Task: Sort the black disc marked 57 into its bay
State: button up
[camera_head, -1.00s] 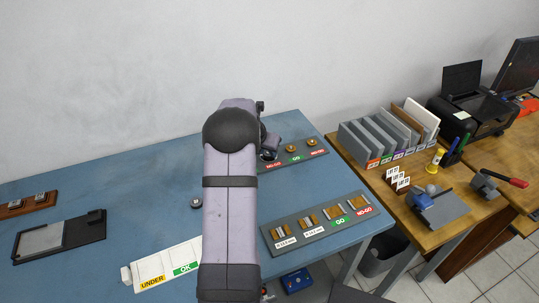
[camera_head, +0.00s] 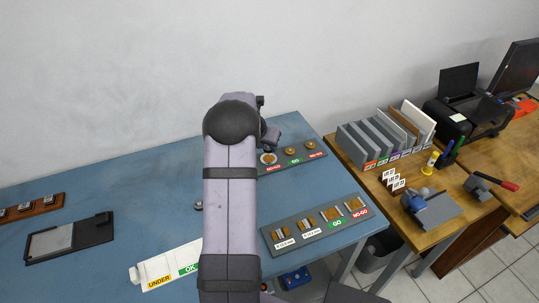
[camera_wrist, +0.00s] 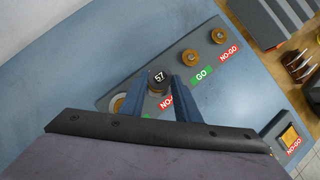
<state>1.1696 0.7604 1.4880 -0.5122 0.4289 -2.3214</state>
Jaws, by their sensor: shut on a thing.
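In the wrist view the black disc marked 57 (camera_wrist: 158,79) is between the fingertips of my gripper (camera_wrist: 161,76), which is shut on it. Its number faces the camera. It appears over the grey gauge plate (camera_wrist: 188,50), which has GO and NO-GO labels; its height above the plate is unclear.
A second grey plate (camera_head: 291,244) with brass pieces lies right of my arm. A small dark round thing (camera_head: 198,206) lies just left of my arm. A black fixture (camera_head: 70,239) and a brown rack (camera_head: 30,207) lie at the left. The blue table between them is mostly clear.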

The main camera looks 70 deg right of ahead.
jog(key=shift+r, duration=0.3)
